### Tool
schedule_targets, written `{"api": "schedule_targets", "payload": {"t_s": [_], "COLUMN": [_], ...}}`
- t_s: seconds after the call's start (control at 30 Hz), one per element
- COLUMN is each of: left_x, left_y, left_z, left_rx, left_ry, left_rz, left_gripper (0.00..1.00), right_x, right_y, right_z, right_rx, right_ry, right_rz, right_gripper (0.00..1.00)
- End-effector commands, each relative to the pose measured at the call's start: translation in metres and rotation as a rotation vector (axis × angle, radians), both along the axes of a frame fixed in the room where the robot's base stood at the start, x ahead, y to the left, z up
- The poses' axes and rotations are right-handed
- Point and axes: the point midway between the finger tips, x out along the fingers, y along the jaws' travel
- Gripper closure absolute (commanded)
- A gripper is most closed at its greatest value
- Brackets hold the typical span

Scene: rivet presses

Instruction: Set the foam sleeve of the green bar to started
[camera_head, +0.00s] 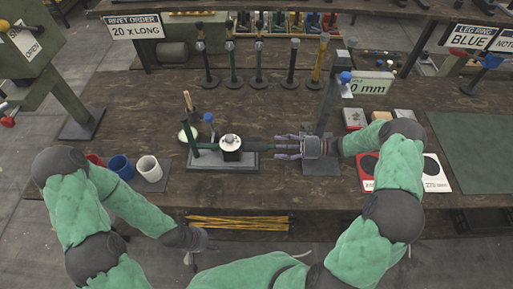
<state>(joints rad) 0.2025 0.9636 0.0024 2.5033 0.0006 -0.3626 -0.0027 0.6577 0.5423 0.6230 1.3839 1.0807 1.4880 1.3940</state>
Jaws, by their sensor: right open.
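A green bar (207,146) lies level on a grey fixture plate (222,165), left of a dark clamp with a round white top (230,141). A dark sleeve-like length (256,145), which looks like the foam sleeve, extends right from the clamp. My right gripper (281,147) points left at the right end of this dark length, with its fingers apart. I cannot tell whether the fingers touch it. My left gripper (205,247) hangs low in front of the bench edge, away from the bar; its fingers are too small to read.
Blue (121,167) and white (149,169) cups stand left of the fixture. A dark post (329,105) rises behind my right gripper. Several upright bars on stands (258,65) line the back. Red and white cards (434,174) lie at right. Yellow rods (238,223) lie below the bench edge.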

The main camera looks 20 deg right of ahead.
Motion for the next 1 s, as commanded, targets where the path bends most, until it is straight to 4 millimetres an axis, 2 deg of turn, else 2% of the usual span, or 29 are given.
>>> {"api": "schedule_targets", "payload": {"t_s": [0.2, 0.43, 0.63, 0.93, 1.0], "left_x": [0.000, 0.000, 0.000, 0.000, 0.000], "left_y": [0.000, 0.000, 0.000, 0.000, 0.000], "left_z": [-0.009, -0.016, -0.018, -0.017, -0.017], "left_rx": [0.000, 0.000, 0.000, 0.000, 0.000], "left_ry": [0.000, 0.000, 0.000, 0.000, 0.000], "left_rz": [0.000, 0.000, 0.000, 0.000, 0.000], "left_gripper": [0.60, 0.60, 0.60, 0.60, 0.60], "right_x": [0.010, 0.019, 0.023, 0.023, 0.023], "right_y": [0.040, 0.072, 0.084, 0.085, 0.085], "right_z": [-0.001, -0.001, -0.001, 0.000, 0.000], "right_rx": [0.000, 0.000, -0.001, 0.000, 0.000], "right_ry": [0.000, 0.000, 0.000, 0.000, 0.000], "right_rz": [0.005, 0.003, 0.001, 0.000, 0.000], "right_gripper": [0.41, 0.41, 0.41, 0.41, 0.61]}}
